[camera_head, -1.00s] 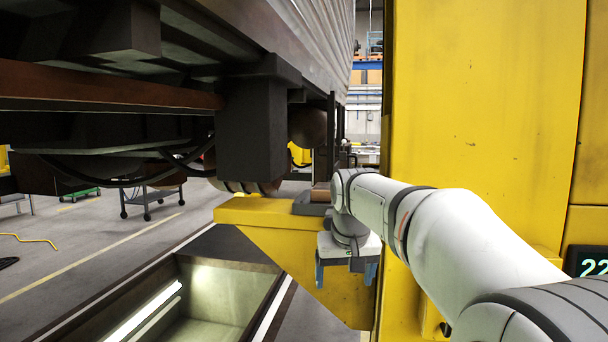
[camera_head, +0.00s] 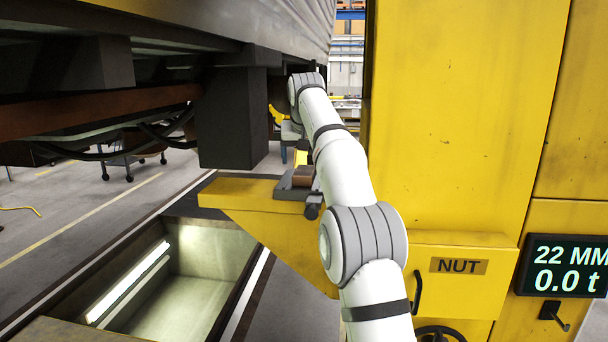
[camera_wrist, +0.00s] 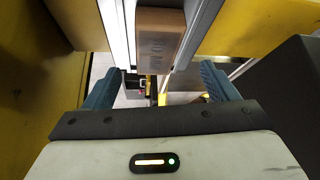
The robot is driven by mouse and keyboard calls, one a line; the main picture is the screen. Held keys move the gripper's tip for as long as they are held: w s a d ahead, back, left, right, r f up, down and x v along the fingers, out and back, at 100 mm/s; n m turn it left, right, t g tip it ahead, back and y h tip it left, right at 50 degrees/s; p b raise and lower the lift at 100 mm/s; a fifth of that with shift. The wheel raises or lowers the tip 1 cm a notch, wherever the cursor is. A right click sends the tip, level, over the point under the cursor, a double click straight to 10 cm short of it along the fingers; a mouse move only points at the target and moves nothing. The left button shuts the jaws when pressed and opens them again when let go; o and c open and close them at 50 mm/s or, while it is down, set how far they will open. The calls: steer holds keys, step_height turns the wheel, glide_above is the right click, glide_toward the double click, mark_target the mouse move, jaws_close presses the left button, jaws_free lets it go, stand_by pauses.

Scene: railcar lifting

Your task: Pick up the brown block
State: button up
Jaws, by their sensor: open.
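The brown block (camera_head: 303,177) sits in a dark grey holder on the yellow bracket (camera_head: 245,196). In the wrist view the brown block (camera_wrist: 159,38) shows at the top middle between pale metal rails, with dark lettering on its face. My gripper (camera_wrist: 160,84) is open and empty, its blue fingers spread left and right, with the block beyond the gap between them. In the head view my gripper is mostly hidden behind my arm; a blue finger shows behind the block, apart from it.
The dark railcar underside (camera_head: 232,125) hangs above and left of the bracket. A yellow column (camera_head: 460,120) stands close on the right, with a NUT drawer (camera_head: 459,266) and a display (camera_head: 566,267). A lit pit (camera_head: 165,275) opens below left.

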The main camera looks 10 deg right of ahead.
mark_target(305, 171)
steer(key=x, duration=0.5)
steer(key=shift+w+d+f, duration=0.1)
steer(key=shift+d+f, duration=0.1)
steer(key=shift+d, duration=0.05)
steer(key=c, duration=1.2)
